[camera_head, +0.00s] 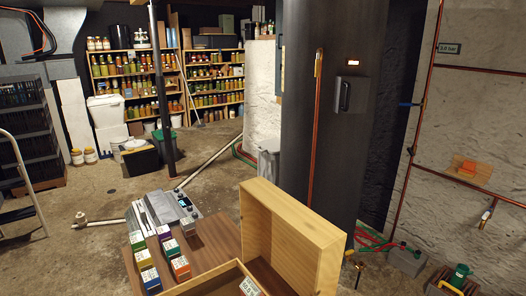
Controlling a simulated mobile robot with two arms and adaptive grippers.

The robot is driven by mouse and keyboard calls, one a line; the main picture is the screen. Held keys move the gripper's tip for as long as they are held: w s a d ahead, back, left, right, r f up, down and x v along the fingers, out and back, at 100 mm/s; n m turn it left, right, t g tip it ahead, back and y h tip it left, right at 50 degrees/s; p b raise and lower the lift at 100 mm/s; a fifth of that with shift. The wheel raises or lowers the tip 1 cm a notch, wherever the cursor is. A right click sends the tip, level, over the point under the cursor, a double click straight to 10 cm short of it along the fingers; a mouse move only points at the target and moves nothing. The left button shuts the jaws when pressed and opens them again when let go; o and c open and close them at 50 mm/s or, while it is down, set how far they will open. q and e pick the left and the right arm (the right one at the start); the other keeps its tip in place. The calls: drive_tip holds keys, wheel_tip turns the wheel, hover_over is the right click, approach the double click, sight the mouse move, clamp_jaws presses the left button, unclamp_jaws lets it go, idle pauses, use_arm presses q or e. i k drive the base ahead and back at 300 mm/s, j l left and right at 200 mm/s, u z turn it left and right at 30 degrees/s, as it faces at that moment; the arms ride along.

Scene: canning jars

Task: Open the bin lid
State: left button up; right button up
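A light wooden box-like bin stands at the bottom centre, cut off by the lower edge; its front rim (212,278) shows. A deep wooden panel (292,232), which looks like its lid, stands upright at the back of it, so the bin appears open. I cannot see the hinge clearly. A small white label (250,287) shows at the bin's opening. Most of the inside is out of frame. Neither of my grippers is in view.
A brown wooden board (215,243) with several small coloured boxes (165,246) lies left of the bin, beside a grey device (172,207). A dark column (335,100) rises behind. Shelves of jars (128,75) stand at the back. Concrete floor (105,195) is mostly clear at left.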

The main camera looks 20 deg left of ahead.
sight(272, 146)
drive_tip(key=u, duration=0.85)
drive_tip(key=j+u, duration=0.15)
drive_tip(key=u, duration=0.3)
drive_tip(key=k+j+u, duration=0.1)
drive_tip(key=j+u, duration=0.15)
drive_tip(key=u, duration=0.15)
drive_tip(key=j+u, duration=0.15)
drive_tip(key=u, duration=0.3)
drive_tip(key=j+u, duration=0.2)
drive_tip(key=u, duration=0.2)
drive_tip(key=i+j+z, duration=0.25)
drive_tip(key=i+j, duration=0.65)
drive_tip(key=i+z, duration=0.15)
drive_tip(key=i, duration=0.8)
drive_tip(key=i+j+z, duration=0.2)
drive_tip(key=i, duration=0.8)
drive_tip(key=i+z, duration=0.15)
drive_tip(key=i, duration=0.9)
drive_tip(key=i+j+z, duration=0.15)
drive_tip(key=i, duration=0.85)
drive_tip(key=i+l+z, duration=0.25)
drive_tip(key=i+z, duration=0.6)
drive_tip(key=i, duration=0.2)
drive_tip(key=i+z, duration=0.4)
drive_tip(key=i, duration=0.15)
drive_tip(key=i+j+z, duration=0.3)
drive_tip(key=i+z, duration=0.15)
drive_tip(key=i, duration=0.1)
